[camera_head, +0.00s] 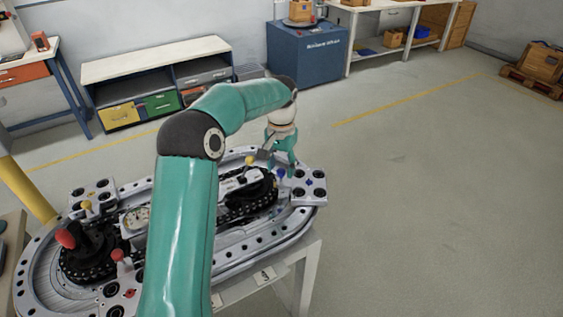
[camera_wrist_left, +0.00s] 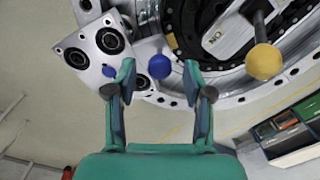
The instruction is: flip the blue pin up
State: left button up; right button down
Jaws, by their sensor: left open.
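The blue pin (camera_head: 281,174) shows as a small blue knob at the right end of the oval ring track (camera_head: 262,241), beside a grey corner plate (camera_head: 318,194). In the left wrist view the blue pin (camera_wrist_left: 159,66) is a round ball in the gap between the fingertips. I cannot tell its tilt. My left gripper (camera_head: 281,161) is open above the track's right end, fingers pointing down. In the left wrist view the left gripper (camera_wrist_left: 159,78) has one finger on each side of the ball, with visible gaps. My right gripper is out of view.
A yellow-knobbed lever (camera_head: 249,160) stands close to the left of the gripper; its yellow ball (camera_wrist_left: 264,62) is right of the fingers in the wrist view. Red-knobbed levers (camera_head: 65,238) stand at the track's left end. Floor right of the track is clear.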

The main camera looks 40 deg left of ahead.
aim_at(281, 169)
pick_arm(q)
notch_tip(281, 169, up, 12)
dwell(0.6)
jog(key=shift+f, duration=0.1)
